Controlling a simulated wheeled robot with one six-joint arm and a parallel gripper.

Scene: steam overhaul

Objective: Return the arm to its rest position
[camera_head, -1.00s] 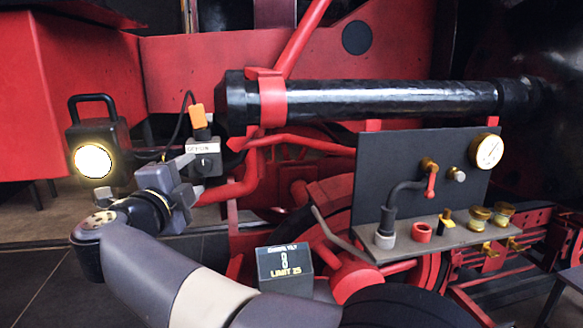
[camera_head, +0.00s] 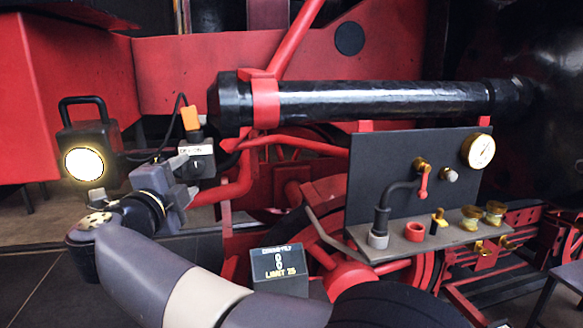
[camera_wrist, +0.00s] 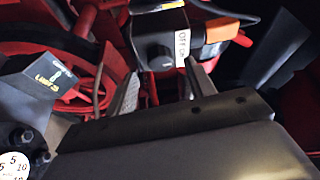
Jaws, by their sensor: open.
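My gripper (camera_head: 187,178) is at the left of the head view, at the end of my bent grey arm. It lies just in front of and below a small dark switch box (camera_head: 199,164) with a white label and an orange piece (camera_head: 190,117) above it. In the wrist view my gripper's two fingers (camera_wrist: 163,88) stand apart with nothing between them. The dark switch box (camera_wrist: 158,42) shows just beyond the fingertips, with the orange piece (camera_wrist: 221,30) beside it. I cannot tell the exact gap between fingers and box.
A lit lamp (camera_head: 86,160) stands left of my gripper. A small display box (camera_head: 279,268) is right of my arm. Further right, a grey panel (camera_head: 400,170) carries a gauge (camera_head: 478,151) and fittings. A black cylinder (camera_head: 370,101) and red locomotive frame lie behind.

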